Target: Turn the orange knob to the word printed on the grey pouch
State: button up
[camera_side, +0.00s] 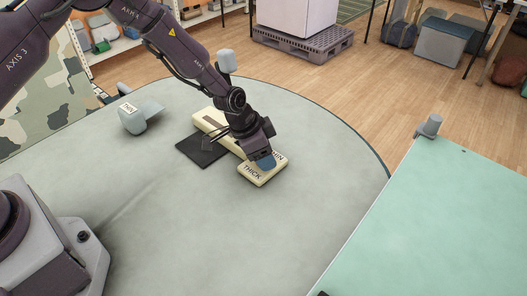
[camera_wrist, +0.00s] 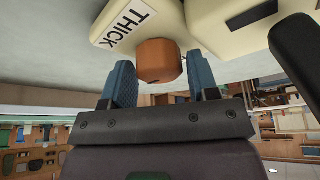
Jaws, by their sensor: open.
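The orange knob (camera_wrist: 158,60) shows in the wrist view on the cream box (camera_wrist: 100,42). In the side view my gripper's fingers hide it. A THICK label (camera_wrist: 128,22) is beside the knob; in the side view the box (camera_side: 263,178) also carries a second label, partly covered, ending in HIN. The grey pouch (camera_side: 132,124) lies at the left of the round table, and its small white label (camera_side: 127,107) seems to read THIN. My gripper (camera_side: 266,163) is low over the box, its blue fingers apart on either side of the knob (camera_wrist: 160,72); contact cannot be told.
A longer cream part with a brown strip (camera_side: 215,120) and a dark flat pad (camera_side: 200,150) lie just behind and left of my gripper. A green table (camera_side: 450,210) stands at the right. The front of the round table (camera_side: 220,240) is clear.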

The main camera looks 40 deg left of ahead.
jog(key=c, duration=0.6)
jog(key=shift+c, duration=0.2)
jog(key=shift+n, duration=0.3)
jog(key=n, duration=0.1)
jog(key=n+y, duration=0.1)
jog(key=n, duration=0.1)
jog(key=shift+d+n+t+y, duration=0.1)
jog(key=shift+n+t+y, duration=0.2)
jog(key=n+y, duration=0.1)
jog(key=n, duration=0.3)
jog(key=shift+r+n+y, duration=0.1)
jog(key=shift+n+y, duration=0.2)
jog(key=shift+y, duration=0.1)
jog(key=o, duration=0.6)
jog(key=shift+o, duration=0.2)
